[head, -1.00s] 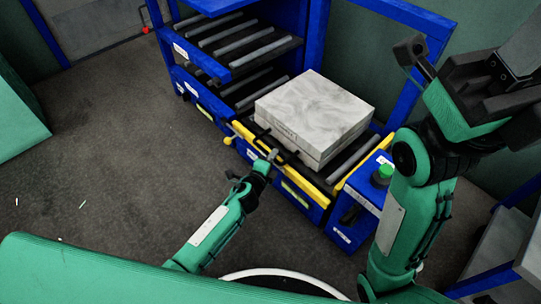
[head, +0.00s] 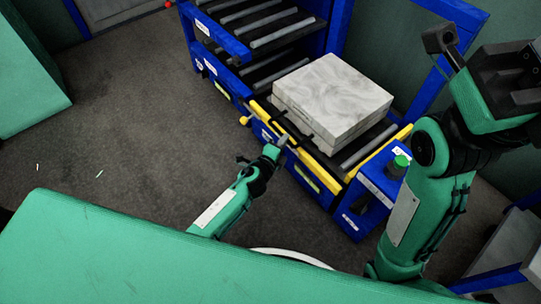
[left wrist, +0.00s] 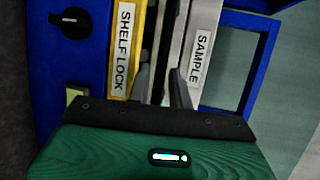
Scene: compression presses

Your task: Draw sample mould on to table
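The sample mould (head: 335,90) is a pale grey, two-layer square block lying on rollers in the lower bay of a blue rack. Dark handles stick out from its near side. In the left wrist view its edge bears a SAMPLE label (left wrist: 201,60). My left gripper (head: 284,142) is at the yellow front bar (head: 318,164), close to the mould's near side. In the left wrist view its two dark fingers (left wrist: 162,88) stand apart; whether a handle lies between them cannot be told. My right arm (head: 430,200) rises at the right; its finger state is unclear.
A blue control box (head: 367,205) with a green button (head: 402,160) stands right of the bay. The wrist view shows a black knob (left wrist: 75,21) and a SHELF LOCK label (left wrist: 122,50). Upper roller shelves (head: 265,25) are empty. The dark floor (head: 120,130) at left is open.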

